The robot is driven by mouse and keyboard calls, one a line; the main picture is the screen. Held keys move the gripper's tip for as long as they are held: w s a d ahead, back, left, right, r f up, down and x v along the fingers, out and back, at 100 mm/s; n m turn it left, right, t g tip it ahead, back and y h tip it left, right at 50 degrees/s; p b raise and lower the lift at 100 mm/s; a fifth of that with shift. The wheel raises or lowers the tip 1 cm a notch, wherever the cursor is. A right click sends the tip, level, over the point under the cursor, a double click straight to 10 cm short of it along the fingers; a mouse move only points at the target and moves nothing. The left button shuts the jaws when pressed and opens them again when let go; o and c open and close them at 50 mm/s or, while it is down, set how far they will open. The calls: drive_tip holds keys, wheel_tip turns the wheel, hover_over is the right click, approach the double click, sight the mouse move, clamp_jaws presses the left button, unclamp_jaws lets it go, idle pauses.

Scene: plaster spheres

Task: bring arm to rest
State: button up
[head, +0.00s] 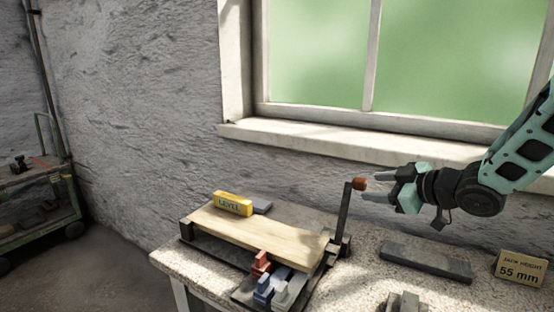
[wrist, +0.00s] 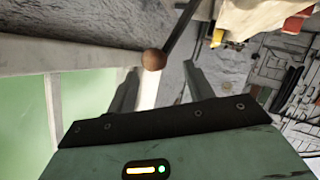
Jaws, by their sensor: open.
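My gripper (head: 368,186) is at the right in the head view, above the worktable and in front of the window wall. Its two fingers are apart and point left. A brown-red knob (head: 359,184) on top of a dark upright lever (head: 344,212) stands at the fingertips. In the wrist view the knob (wrist: 154,59) shows just beyond and between the two fingertips (wrist: 160,78). No grip on it shows. Whether the fingertips still overlap the knob in depth is hard to tell.
The lever belongs to a dark jack frame under a wooden board (head: 255,236), bearing a yellow level (head: 233,204). Red (head: 261,264), blue (head: 264,290) and grey blocks stand in front. A dark bar (head: 426,261) and "JACK HEIGHT 55 mm" sign (head: 520,268) lie right. The window sill (head: 340,140) is behind.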

drive_tip(key=s+a+m+g+h+p, duration=0.4)
drive_tip(key=s+a, duration=0.4)
drive_tip(key=s, duration=0.5)
drive_tip(key=s+a+g+h+p, duration=0.1)
drive_tip(key=s+g, duration=0.6)
drive_tip(key=s, duration=1.5)
drive_tip(key=a+h, duration=0.1)
drive_tip(key=h, duration=0.1)
drive_tip(key=shift+s+m+h, duration=0.3)
drive_tip(key=shift+s+m, duration=0.05)
drive_tip(key=shift+m, duration=0.05)
